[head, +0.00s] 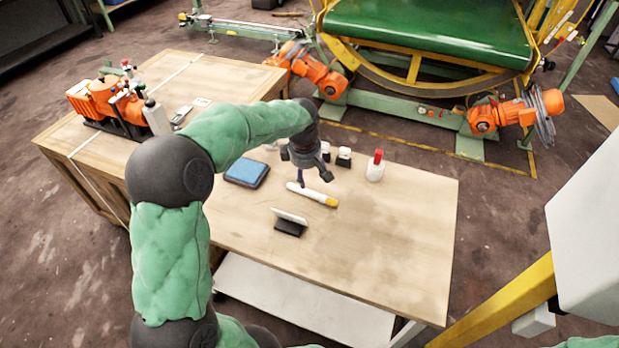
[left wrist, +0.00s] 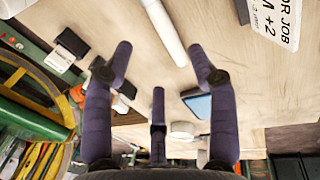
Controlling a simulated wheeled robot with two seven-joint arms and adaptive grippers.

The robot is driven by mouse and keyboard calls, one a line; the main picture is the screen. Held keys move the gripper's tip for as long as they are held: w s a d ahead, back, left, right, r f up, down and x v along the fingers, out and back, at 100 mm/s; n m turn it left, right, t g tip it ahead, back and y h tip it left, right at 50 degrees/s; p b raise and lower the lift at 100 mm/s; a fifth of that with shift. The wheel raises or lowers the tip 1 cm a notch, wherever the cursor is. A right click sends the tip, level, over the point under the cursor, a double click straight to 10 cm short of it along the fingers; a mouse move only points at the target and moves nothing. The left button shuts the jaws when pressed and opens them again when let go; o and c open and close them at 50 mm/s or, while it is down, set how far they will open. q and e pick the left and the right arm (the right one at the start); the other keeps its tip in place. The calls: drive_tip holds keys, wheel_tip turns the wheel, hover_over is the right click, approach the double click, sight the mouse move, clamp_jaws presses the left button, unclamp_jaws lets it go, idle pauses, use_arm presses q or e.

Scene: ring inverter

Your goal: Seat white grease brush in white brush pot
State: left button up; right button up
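A white pot-like bottle with a red top (head: 375,168) stands upright at the table's far right; it may be the brush pot with the brush's red top, but I cannot tell them apart. My left gripper (head: 312,174) hangs above the table, left of this bottle and apart from it. In the left wrist view its fingers (left wrist: 160,62) are spread, with nothing between them. A white stick with a yellow end (head: 313,195) lies on the table close to the gripper; its white part shows in the left wrist view (left wrist: 163,30). My right gripper is not in view.
Black-and-white blocks (head: 343,157) stand behind the gripper. A blue pad (head: 247,171) lies left, and a card in a dark holder (head: 289,222) stands in front. An orange machine (head: 105,100) sits on the left bench. The table's front right is clear.

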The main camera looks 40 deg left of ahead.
use_arm(q)
drive_tip(key=shift+o, duration=0.6)
drive_tip(key=shift+s+r, duration=0.2)
drive_tip(key=shift+r, duration=0.9)
drive_tip(key=m+g+p, duration=0.2)
drive_tip(key=m+p, duration=0.7)
drive_tip(key=m, duration=2.7)
hover_over(311, 194)
drive_tip(key=shift+h, duration=0.4)
drive_tip(key=f, duration=0.7)
drive_tip(key=shift+s+d, duration=0.15)
drive_tip(key=shift+s, duration=0.05)
drive_tip(key=shift+w+f+b, duration=0.2)
drive_tip(key=shift+f+b, duration=0.75)
drive_tip(key=shift+f, duration=1.7)
clamp_jaws()
